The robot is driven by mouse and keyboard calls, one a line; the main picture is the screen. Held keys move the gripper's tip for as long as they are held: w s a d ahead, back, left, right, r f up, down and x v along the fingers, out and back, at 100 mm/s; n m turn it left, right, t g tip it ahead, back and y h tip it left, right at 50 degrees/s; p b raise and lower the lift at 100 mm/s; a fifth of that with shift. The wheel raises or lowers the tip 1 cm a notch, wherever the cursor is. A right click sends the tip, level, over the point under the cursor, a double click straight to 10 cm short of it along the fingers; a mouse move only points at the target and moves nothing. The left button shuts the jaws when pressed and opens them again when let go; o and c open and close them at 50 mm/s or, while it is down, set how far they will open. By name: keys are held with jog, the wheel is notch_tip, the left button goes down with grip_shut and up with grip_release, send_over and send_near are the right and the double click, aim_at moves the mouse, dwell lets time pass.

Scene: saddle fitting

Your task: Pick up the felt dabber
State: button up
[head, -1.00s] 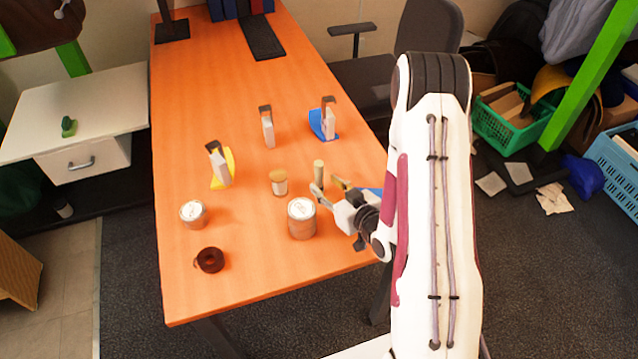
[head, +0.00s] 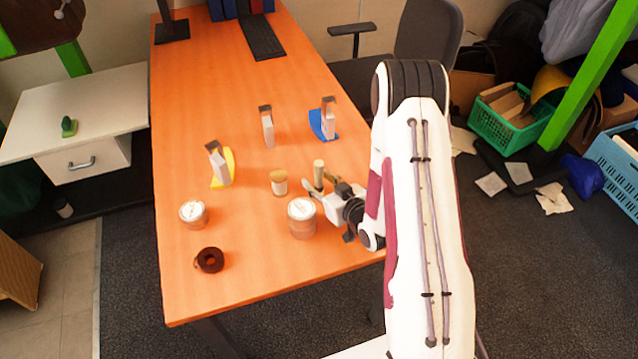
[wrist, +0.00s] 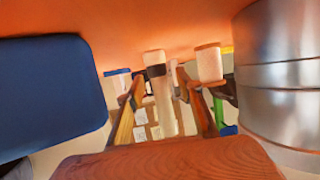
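The felt dabber, a slim upright pale stick with a rounded end (head: 318,170), stands on the orange table just behind a large tin. In the wrist view it is a cream stick with a dark band (wrist: 162,100). My gripper (head: 317,186) reaches in from the right, low over the table. Its fingers lie on either side of the dabber. In the wrist view my gripper (wrist: 163,92) looks open, with gaps between the fingers and the stick. The dabber's lower part is partly hidden by the gripper in the head view.
The large tin (head: 302,222) stands close beside my gripper and fills the right of the wrist view (wrist: 285,75). A dark blue block (wrist: 50,95) is near at left. Yellow (head: 222,168) and blue (head: 321,125) stands are farther back.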

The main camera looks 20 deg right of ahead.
aim_at(319, 163)
jog(key=shift+c, duration=0.4)
grip_shut()
jog(key=shift+r, duration=0.2)
jog(key=shift+r, duration=4.8)
